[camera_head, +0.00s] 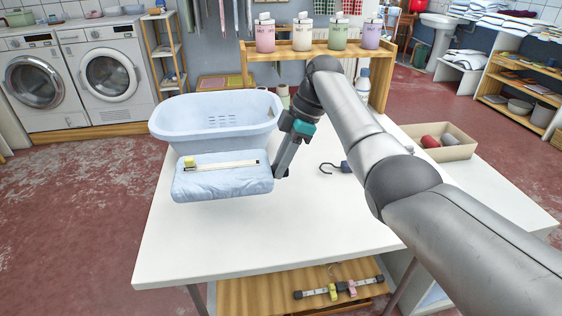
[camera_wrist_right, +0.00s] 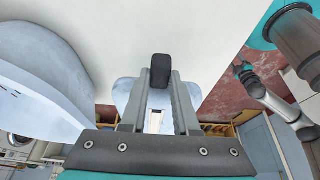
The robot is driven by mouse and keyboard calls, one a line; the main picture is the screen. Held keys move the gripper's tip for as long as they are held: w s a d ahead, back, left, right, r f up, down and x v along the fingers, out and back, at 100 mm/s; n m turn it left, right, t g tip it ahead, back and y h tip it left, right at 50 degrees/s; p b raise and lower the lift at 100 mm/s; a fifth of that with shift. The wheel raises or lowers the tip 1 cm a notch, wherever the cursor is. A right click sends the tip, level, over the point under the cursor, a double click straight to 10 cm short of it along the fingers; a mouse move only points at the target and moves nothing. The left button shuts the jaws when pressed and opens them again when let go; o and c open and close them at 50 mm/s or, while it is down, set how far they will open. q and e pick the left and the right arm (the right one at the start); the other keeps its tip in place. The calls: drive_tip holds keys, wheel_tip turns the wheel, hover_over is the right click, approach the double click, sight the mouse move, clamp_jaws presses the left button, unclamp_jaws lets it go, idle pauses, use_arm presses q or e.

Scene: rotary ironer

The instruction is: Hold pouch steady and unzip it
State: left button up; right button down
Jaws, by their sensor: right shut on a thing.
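The light blue pouch (camera_head: 222,187) lies flat near the left edge of the white table. A pale zip strip runs along its top, with a yellow pull (camera_head: 189,161) at the strip's left end. My left arm is outside the head view. A small grey and teal arm, apparently my left (camera_wrist_right: 262,92), shows far off in the right wrist view; its jaws are too small to read.
A pale blue laundry basin (camera_head: 217,118) stands right behind the pouch. A dark hook (camera_head: 333,168) lies right of my right gripper. A wooden shelf (camera_head: 325,50) with bottles stands at the back, and a cardboard box (camera_head: 445,150) at the right. The table's front is clear.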

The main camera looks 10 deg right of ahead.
hover_over(275, 206)
drive_tip(key=d, duration=0.1)
drive_tip(key=f, duration=0.6)
drive_tip(key=shift+d+f, duration=0.2)
drive_tip(key=shift+f, duration=0.05)
drive_tip(key=shift+f, duration=1.45)
drive_tip(key=c, duration=0.9)
unclamp_jaws()
drive_tip(key=shift+o, duration=0.2)
drive_tip(key=shift+r+p, duration=0.35)
drive_tip(key=shift+c, duration=0.3)
clamp_jaws()
